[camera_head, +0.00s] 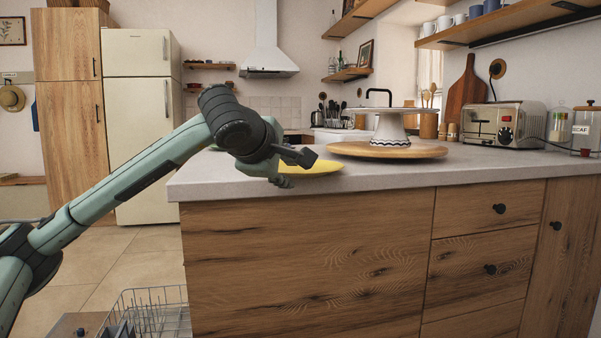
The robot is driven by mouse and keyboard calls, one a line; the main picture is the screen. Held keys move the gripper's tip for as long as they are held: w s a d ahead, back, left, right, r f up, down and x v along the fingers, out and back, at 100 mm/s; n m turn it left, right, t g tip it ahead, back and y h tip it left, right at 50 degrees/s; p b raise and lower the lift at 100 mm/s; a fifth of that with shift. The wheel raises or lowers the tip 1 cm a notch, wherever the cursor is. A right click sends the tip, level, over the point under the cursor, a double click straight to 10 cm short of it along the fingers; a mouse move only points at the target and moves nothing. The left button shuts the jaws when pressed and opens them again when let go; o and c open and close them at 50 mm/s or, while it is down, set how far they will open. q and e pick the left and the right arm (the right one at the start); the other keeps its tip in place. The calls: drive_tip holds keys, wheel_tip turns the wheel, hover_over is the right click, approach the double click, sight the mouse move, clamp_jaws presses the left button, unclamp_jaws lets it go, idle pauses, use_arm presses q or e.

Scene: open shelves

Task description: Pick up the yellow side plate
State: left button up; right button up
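The yellow side plate (318,168) lies flat near the front edge of the grey countertop, toward its left end. I cannot tell whether either finger touches the plate. My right gripper is not in view.
A round wooden board (420,151) carrying a white cake stand (390,128) is just right of the plate. A toaster (505,123) and jars stand farther right. A wire dishwasher rack (160,306) is low at the left. The counter front (300,270) drops below.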

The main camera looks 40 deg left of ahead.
use_arm(q)
clamp_jaws()
drive_tip(key=shift+r, duration=0.15)
idle(0.4)
